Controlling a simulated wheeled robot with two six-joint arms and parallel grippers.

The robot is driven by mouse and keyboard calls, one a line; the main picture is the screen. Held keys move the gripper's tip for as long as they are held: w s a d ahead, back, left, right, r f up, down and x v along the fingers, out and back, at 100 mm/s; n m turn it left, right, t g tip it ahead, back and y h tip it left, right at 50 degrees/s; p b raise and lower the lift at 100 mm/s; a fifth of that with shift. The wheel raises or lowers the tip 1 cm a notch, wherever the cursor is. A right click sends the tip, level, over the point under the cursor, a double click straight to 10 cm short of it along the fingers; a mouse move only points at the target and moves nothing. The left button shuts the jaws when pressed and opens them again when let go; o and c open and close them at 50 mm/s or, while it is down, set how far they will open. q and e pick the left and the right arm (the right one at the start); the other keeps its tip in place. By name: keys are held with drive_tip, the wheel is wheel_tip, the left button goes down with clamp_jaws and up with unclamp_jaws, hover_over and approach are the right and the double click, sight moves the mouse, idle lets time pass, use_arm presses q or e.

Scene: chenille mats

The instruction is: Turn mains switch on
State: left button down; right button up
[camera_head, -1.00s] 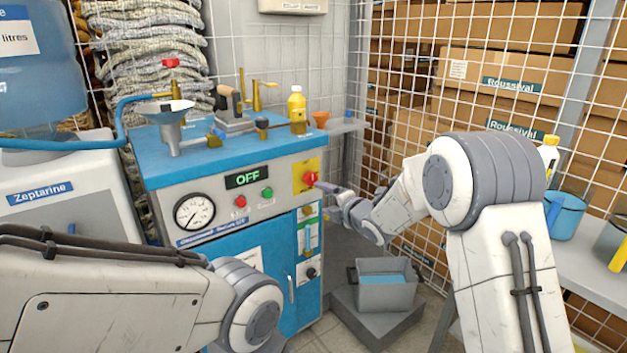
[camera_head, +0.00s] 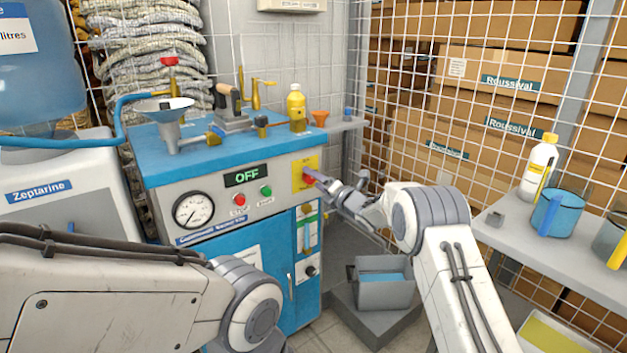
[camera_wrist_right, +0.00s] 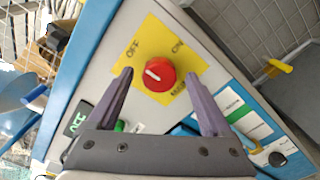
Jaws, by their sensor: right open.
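The mains switch is a red rotary knob (camera_wrist_right: 160,76) on a yellow plate (camera_wrist_right: 157,45) marked OFF and ON. Its white mark lies on the OFF side in the right wrist view. In the head view the knob (camera_head: 308,181) is partly hidden by my right gripper (camera_head: 315,177). My right gripper (camera_wrist_right: 160,73) is open, with one purple finger on each side of the knob; I cannot tell whether they touch it. The machine's display (camera_head: 247,176) reads OFF. My left arm shows at the lower left, but its gripper is out of view.
Red (camera_head: 239,200) and green (camera_head: 265,191) buttons and a gauge (camera_head: 193,210) sit left of the knob. A grey bin (camera_head: 384,293) stands below my right arm. A shelf (camera_head: 540,255) with containers and a wire mesh lie to the right.

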drive_tip(key=shift+w+a, duration=0.4)
drive_tip(key=shift+w, duration=0.1)
drive_tip(key=shift+c, duration=0.3)
clamp_jaws()
drive_tip(key=shift+m, duration=0.4)
drive_tip(key=shift+f+m+p, duration=0.2)
drive_tip(key=shift+m+p, duration=2.2)
drive_tip(key=shift+m, duration=6.2)
